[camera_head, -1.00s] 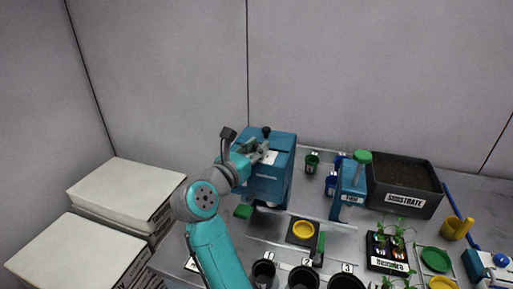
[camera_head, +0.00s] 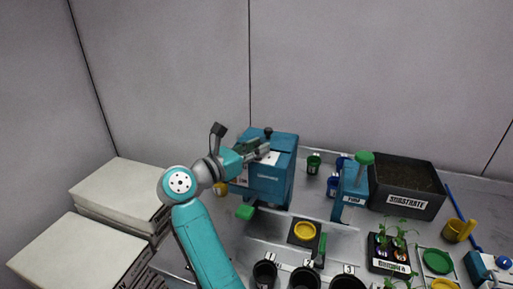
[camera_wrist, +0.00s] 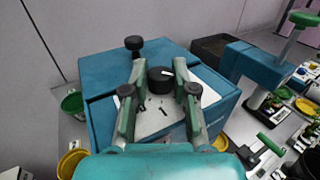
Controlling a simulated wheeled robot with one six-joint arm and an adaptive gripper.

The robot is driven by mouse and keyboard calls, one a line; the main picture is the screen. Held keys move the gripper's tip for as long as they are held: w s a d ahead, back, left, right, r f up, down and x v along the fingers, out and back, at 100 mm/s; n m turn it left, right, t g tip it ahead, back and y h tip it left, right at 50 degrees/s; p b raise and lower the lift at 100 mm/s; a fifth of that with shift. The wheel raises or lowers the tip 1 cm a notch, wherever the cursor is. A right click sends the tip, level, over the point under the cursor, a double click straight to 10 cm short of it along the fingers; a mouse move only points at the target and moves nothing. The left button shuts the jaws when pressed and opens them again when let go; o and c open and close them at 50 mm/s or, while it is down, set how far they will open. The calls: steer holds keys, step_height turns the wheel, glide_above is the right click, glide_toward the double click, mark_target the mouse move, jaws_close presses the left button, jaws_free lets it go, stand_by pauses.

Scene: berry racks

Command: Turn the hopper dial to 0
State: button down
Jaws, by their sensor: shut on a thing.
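The blue hopper (camera_head: 270,172) stands at the back of the bench, with a white label plate on its upper face. In the wrist view, the black round hopper dial (camera_wrist: 160,84) with a white pointer mark sits on this plate (camera_wrist: 150,118). The mark points to the upper right; the scale is too small and partly covered to read. My gripper (camera_wrist: 160,76) has one finger on each side of the dial and is shut on it. In the head view my gripper (camera_head: 262,150) hides the dial.
A black knob (camera_wrist: 134,43) stands on the hopper lid behind the dial. A blue press (camera_head: 350,190) with a green top and a black substrate box (camera_head: 402,205) stand to the right. Numbered black pots (camera_head: 265,273) are in front. White stacked boxes (camera_head: 115,190) are at the left.

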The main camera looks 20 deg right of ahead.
steer(key=c, duration=0.9)
jaws_free()
steer(key=v, duration=1.2)
